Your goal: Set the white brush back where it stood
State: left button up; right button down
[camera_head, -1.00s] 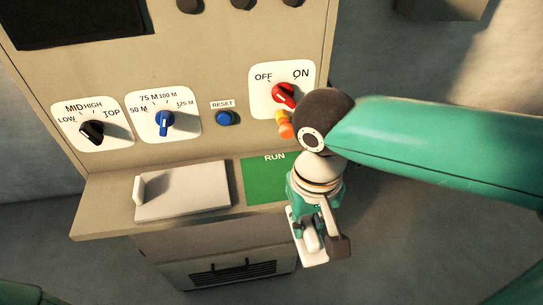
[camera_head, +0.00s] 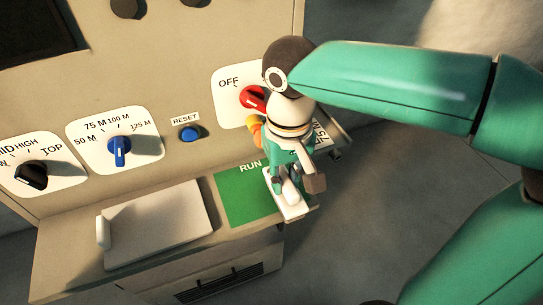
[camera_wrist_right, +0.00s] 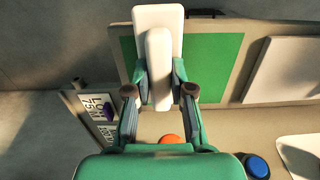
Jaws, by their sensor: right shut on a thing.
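The white brush (camera_head: 294,208) is held in my right gripper (camera_head: 287,182), near the right front corner of the green RUN patch (camera_head: 240,200) on the shelf. In the right wrist view the brush (camera_wrist_right: 158,65) shows a flat white base and a narrower white grip, with the fingers of my right gripper (camera_wrist_right: 159,90) shut on its two sides. There it overlaps the green patch (camera_wrist_right: 213,62) and sticks out past the shelf's edge. I cannot tell whether its base touches the shelf. My left gripper is not in view.
A white plate (camera_head: 160,225) with a raised end lies on the shelf, left of the green patch. The panel behind carries a red knob (camera_head: 253,97), a blue RESET button (camera_head: 190,134), a blue knob (camera_head: 119,150) and a black knob (camera_head: 32,175). A labelled board (camera_head: 322,136) sits behind the gripper.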

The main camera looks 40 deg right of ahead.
jog(key=shift+w+d+r, duration=0.1)
jog(key=shift+w+d, duration=0.15)
jog(key=shift+w, duration=0.8)
jog(key=w, duration=0.1)
jog(key=w+d+p, duration=0.1)
jog(key=w, duration=0.1)
jog(key=shift+w, duration=0.3)
jog(key=shift+s+a+f, duration=0.15)
jog(key=shift+s+f, duration=0.05)
jog(key=shift+f, duration=0.65)
jog(key=shift+f, duration=0.2)
jog(key=c, duration=1)
grip_release()
jog(key=shift+r, duration=0.15)
